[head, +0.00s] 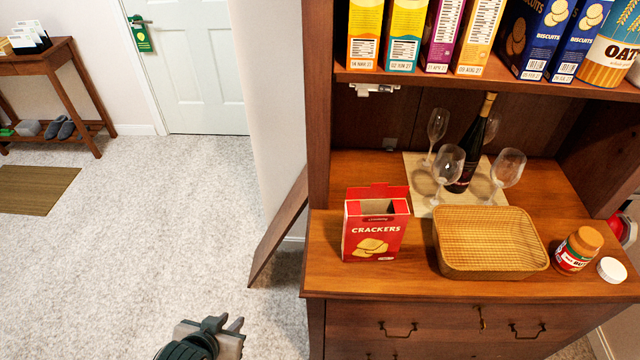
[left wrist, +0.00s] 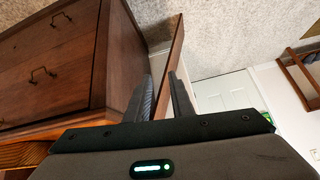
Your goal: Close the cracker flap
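A red cracker box (head: 375,230) stands upright near the left front of the hutch counter. Its top is open, and the cracker flap (head: 378,192) stands up at the back edge. My left gripper (head: 232,326) is low over the carpet in the head view, left of the hutch and well apart from the box. In the left wrist view my left gripper (left wrist: 166,95) has its fingers apart with a gap between them, and nothing is held. The box does not show in the left wrist view. My right gripper is not in view.
A wicker basket (head: 488,272) stands right of the box. Behind are wine glasses (head: 447,165) and a bottle (head: 468,150). A peanut butter jar (head: 577,250) and white lid (head: 611,270) are at right. A shelf (head: 480,82) with cereal boxes overhangs. An open door panel (head: 278,230) juts out left.

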